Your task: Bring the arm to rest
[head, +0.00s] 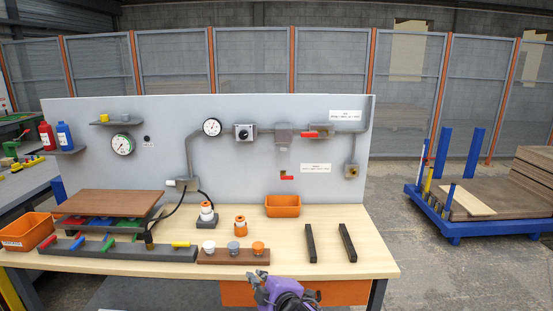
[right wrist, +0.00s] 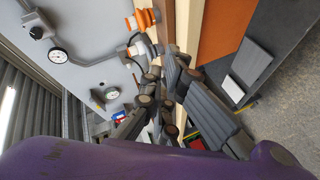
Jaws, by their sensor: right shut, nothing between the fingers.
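My right gripper (head: 260,279), on its purple arm, is low in the head view, just in front of the workbench's front edge. It is shut and empty. In the right wrist view my right gripper (right wrist: 160,88) shows its dark fingers closed together, with the bench edge behind them. My left gripper is in neither view. A flat brown board (head: 118,203) lies on a support at the left of the bench, well away from my right gripper.
The workbench (head: 370,262) bears two dark bars (head: 310,243), a brown block with several knobs (head: 225,257), and an orange bin (head: 283,211). An upright grey panel (head: 250,170) with gauges stands behind. A blue cart (head: 450,228) with boards stands right, past open floor.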

